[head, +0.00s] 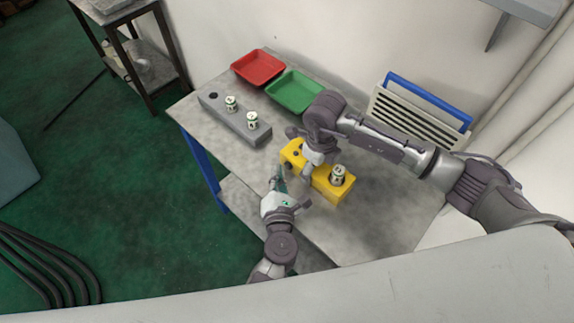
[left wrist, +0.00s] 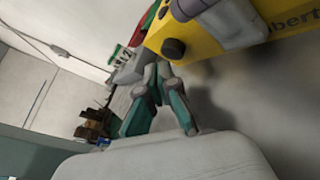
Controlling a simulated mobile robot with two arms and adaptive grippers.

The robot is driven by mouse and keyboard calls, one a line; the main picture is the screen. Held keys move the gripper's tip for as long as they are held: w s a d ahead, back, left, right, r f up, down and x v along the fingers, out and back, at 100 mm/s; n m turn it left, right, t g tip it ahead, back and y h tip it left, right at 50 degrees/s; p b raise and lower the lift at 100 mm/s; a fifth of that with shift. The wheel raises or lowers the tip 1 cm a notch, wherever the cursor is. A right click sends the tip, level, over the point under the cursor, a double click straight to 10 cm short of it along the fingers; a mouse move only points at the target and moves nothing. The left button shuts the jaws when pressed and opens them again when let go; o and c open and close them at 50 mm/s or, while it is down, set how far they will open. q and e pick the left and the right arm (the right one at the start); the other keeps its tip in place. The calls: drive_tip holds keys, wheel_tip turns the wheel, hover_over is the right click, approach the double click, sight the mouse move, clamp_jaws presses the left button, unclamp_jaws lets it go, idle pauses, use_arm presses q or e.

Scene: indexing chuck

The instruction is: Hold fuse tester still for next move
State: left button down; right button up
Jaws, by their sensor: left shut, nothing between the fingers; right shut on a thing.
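The fuse tester, a yellow box (head: 323,187), lies on the table near its front edge. A silver cylinder (head: 338,173) stands in its right end, and a dark knob shows near its left end. My right gripper (head: 308,168) comes down over the middle of the box and is shut on it, though its fingertips are partly hidden. My left gripper (head: 278,172) is shut and empty, just left of the box's front side. In the left wrist view the left fingers (left wrist: 155,78) are together below the yellow box (left wrist: 205,45) and its black knob (left wrist: 173,48).
A grey block (head: 237,122) with two silver cylinders (head: 231,103) and one empty hole lies to the back left. Behind it are a red tray (head: 257,68) and a green tray (head: 295,92). A blue and cream rack (head: 415,112) stands near the wall. The table's right part is clear.

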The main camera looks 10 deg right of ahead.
use_arm(q)
drive_tip(key=shift+s+d, duration=0.35)
drive_tip(key=shift+s, duration=0.1)
drive_tip(key=shift+s+a, duration=0.1)
drive_tip(key=shift+a, duration=0.05)
drive_tip(key=shift+s+a, duration=0.65)
drive_tip(key=shift+a, duration=0.35)
drive_tip(key=shift+s+a, duration=0.65)
drive_tip(key=shift+a, duration=0.35)
drive_tip(key=a+h, duration=0.1)
drive_tip(key=w+m+h, duration=0.1)
drive_tip(key=w+a+g+h, duration=0.1)
drive_tip(key=shift+w+a+f+h, duration=0.2)
drive_tip(key=shift+a+h, duration=0.1)
drive_tip(key=shift+h, duration=0.1)
drive_tip(key=a+m+g+h, duration=0.1)
drive_tip(key=a+g+h, duration=0.1)
drive_tip(key=h, duration=0.1)
use_arm(e)
drive_tip(key=shift+s, duration=0.1)
use_arm(q)
drive_tip(key=g+h, duration=0.2)
drive_tip(key=h, duration=0.3)
approach(255, 188)
drive_tip(key=s+d+r, duration=0.1)
drive_tip(key=d+r, duration=0.2)
drive_tip(key=r, duration=0.1)
drive_tip(key=shift+s+d+f+n, duration=0.2)
drive_tip(key=shift+d+n, duration=0.05)
drive_tip(key=shift+n, duration=0.15)
